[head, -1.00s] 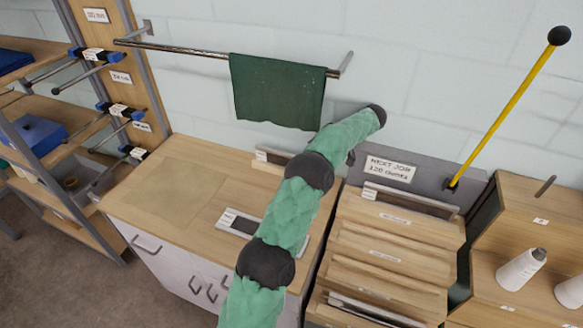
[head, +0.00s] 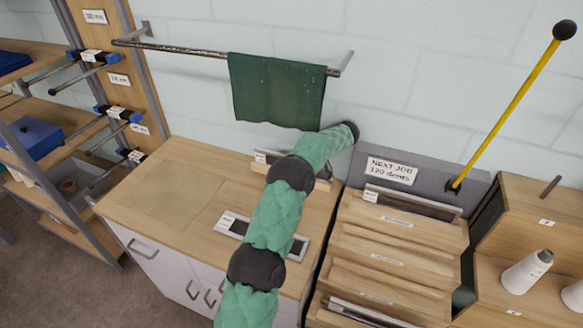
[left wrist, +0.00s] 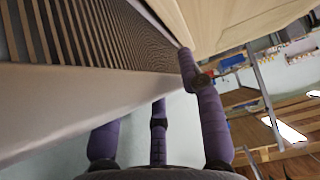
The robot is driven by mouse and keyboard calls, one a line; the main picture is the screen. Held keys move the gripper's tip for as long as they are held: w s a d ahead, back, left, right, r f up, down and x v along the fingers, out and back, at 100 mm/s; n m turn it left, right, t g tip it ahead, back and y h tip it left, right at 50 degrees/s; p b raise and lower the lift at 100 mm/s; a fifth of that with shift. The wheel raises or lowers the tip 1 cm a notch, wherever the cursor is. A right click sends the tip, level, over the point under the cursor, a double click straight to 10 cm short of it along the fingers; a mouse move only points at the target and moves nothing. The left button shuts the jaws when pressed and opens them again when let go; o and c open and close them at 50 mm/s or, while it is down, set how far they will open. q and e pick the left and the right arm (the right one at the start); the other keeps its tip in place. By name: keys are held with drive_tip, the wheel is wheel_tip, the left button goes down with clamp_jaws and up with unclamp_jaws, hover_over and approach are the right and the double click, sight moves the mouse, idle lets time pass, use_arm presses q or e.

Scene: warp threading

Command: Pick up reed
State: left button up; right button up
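In the head view, a reed (head: 231,224) with a pale frame and dark slot lies flat on the cabinet top, partly behind a green padded arm of mine. A second long labelled piece (head: 262,157) stands at the cabinet's back edge, also partly hidden by the arm. No gripper shows in the head view. In the left wrist view, a reed (left wrist: 70,40) with fine dark teeth and a pale frame fills the upper left, very close. My left gripper (left wrist: 165,85) has purple fingers spread apart beside it. The reed's edge covers part of the left finger; contact cannot be told.
A rail with a green cloth (head: 277,92) hangs above the cabinet top (head: 150,195). Right stand a slotted wooden rack (head: 390,255), a "NEXT JOB 120 dents" sign (head: 391,171), a yellow rod (head: 507,105) and white cones (head: 526,272). Shelves (head: 70,150) stand left. The cabinet's left top is clear.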

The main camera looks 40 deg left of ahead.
use_arm(q)
drive_tip(key=shift+s+a+f, duration=0.1)
drive_tip(key=shift+a+f, duration=0.25)
clamp_jaws()
drive_tip(key=shift+r, duration=0.1)
drive_tip(key=shift+r, duration=0.1)
